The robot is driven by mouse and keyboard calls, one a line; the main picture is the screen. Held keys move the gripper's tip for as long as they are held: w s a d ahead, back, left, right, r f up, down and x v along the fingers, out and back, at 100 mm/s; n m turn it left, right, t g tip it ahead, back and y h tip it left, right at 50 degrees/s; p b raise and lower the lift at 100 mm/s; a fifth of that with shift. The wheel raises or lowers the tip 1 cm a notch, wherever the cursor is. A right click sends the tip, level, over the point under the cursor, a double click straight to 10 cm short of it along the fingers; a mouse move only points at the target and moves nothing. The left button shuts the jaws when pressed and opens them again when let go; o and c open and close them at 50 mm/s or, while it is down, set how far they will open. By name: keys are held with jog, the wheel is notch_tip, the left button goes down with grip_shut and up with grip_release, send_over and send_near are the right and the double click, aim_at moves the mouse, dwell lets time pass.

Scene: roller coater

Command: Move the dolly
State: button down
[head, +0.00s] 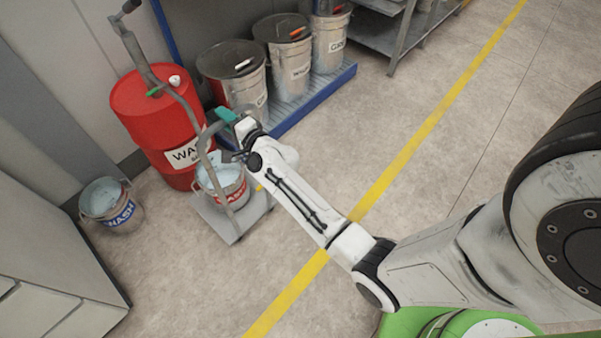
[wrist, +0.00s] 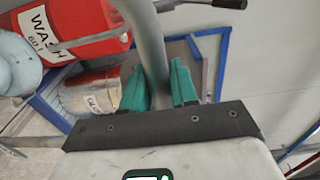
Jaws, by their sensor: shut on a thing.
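The dolly (head: 231,223) has a flat grey platform near the floor and a tall bent grey tube handle with dark grips at its top. A bucket (head: 221,182) with a red and white label stands on the platform. My gripper (head: 221,122) has teal fingers and is shut on the handle tube, well above the platform. In the wrist view the grey tube (wrist: 152,45) passes between the teal fingers, and a dark grip (wrist: 229,4) shows at the top. My arm hides part of the platform's right side.
A red WASH drum (head: 150,103) stands close behind the dolly. Several grey drums (head: 290,68) stand on a blue pallet (head: 318,97). A WASH bucket (head: 107,208) stands at left, near a grey cabinet (head: 45,255). Floor is free around the yellow line (head: 400,160).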

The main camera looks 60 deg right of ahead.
jog(key=c, duration=1.1)
grip_release()
jog(key=shift+a+f, duration=0.1)
jog(key=shift+f, duration=0.2)
jog(key=shift+o, duration=0.9)
jog(key=shift+r, duration=0.15)
jog(key=shift+r, duration=0.1)
jog(key=b+v, duration=0.1)
jog(key=v, duration=1.1)
